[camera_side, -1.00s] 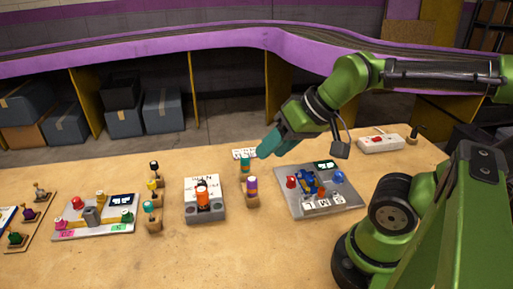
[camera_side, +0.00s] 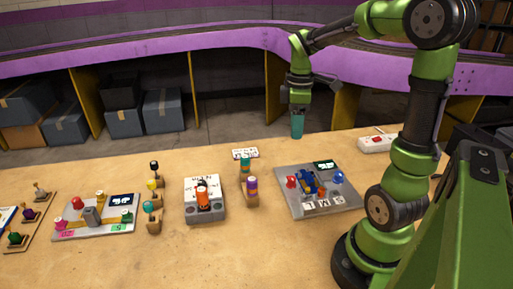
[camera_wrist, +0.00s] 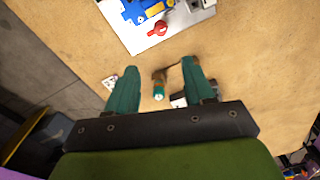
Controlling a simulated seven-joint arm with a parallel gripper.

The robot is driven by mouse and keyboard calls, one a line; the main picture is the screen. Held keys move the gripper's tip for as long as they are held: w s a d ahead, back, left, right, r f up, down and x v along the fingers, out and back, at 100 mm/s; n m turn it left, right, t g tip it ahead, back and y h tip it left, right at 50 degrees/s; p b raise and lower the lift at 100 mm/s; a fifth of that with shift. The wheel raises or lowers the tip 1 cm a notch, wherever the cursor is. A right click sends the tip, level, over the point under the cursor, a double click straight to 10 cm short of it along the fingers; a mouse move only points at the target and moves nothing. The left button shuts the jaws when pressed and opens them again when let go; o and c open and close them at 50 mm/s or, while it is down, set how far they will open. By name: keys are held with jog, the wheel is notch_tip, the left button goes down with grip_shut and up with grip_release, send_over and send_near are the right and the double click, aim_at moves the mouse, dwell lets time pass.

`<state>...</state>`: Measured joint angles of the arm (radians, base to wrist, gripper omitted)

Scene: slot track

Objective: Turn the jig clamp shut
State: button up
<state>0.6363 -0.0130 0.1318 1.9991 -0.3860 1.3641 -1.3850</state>
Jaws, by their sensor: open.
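A grey jig board (camera_side: 345,200) lies on the right half of the table, carrying a blue block (camera_side: 309,183), a red handle (camera_side: 291,181) and a blue knob (camera_side: 338,177). I cannot tell which part is the clamp or whether it is shut. In the wrist view the board (camera_wrist: 140,42) is partly cut off at the top, with the red handle (camera_wrist: 158,29) at its near edge. My gripper (camera_side: 297,133) hangs above the table's back edge, behind the board. Its two teal fingers (camera_wrist: 160,70) are apart and empty.
A rack with teal (camera_side: 245,163) and purple (camera_side: 250,185) pegs stands left of the board. A white box with an orange peg (camera_side: 203,199) and another board (camera_side: 75,230) are farther left. A power strip (camera_side: 378,143) lies at back right. The front table is clear.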

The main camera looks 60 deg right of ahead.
aim_at(291, 178)
notch_tip(291, 178, down, 17)
jog(key=shift+r, duration=0.1)
dwell(0.4)
jog(key=shift+c, duration=0.4)
grip_shut()
